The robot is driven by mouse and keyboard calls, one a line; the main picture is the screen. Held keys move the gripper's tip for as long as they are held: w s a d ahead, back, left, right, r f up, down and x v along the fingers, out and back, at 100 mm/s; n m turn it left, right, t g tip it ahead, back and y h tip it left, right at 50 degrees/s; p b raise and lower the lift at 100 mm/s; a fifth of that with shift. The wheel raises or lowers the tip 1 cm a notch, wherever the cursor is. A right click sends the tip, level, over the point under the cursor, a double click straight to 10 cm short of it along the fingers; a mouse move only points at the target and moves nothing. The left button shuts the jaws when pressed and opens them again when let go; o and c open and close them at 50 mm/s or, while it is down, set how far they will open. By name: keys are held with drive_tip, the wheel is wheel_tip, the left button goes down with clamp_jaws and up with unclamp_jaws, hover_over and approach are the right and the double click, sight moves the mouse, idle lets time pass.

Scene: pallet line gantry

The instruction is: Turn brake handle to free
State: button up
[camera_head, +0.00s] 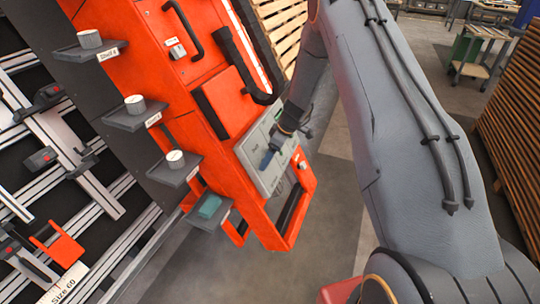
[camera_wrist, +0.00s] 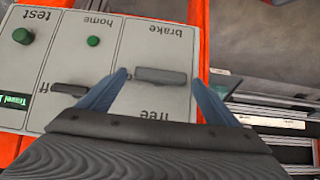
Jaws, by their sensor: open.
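The brake handle (camera_wrist: 162,76) is a dark grey bar on the light grey control panel (camera_wrist: 75,100). In the wrist view it lies crosswise, with the upside-down word "brake" above it and "free" below it. My gripper (camera_wrist: 160,78) is open, its two blue fingers on either side of the handle with a gap at each end. I cannot tell whether the fingertips reach the handle's depth. In the head view the panel (camera_head: 253,175) sits low on the orange cabinet, and my gripper (camera_head: 267,160) is in front of it, hiding the handle.
A green button (camera_wrist: 93,41), a green knob (camera_wrist: 22,36) and a dark lever (camera_wrist: 70,89) share the panel. The orange cabinet (camera_head: 200,65) has a black pull handle. Small shelves with white cups (camera_head: 134,103) stand left. Stacked pallets (camera_head: 515,105) are at right.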

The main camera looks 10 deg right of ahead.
drive_tip(key=shift+a+f, duration=0.1)
drive_tip(key=shift+f, duration=0.05)
drive_tip(key=c, duration=1.1)
drive_tip(key=shift+o, duration=0.2)
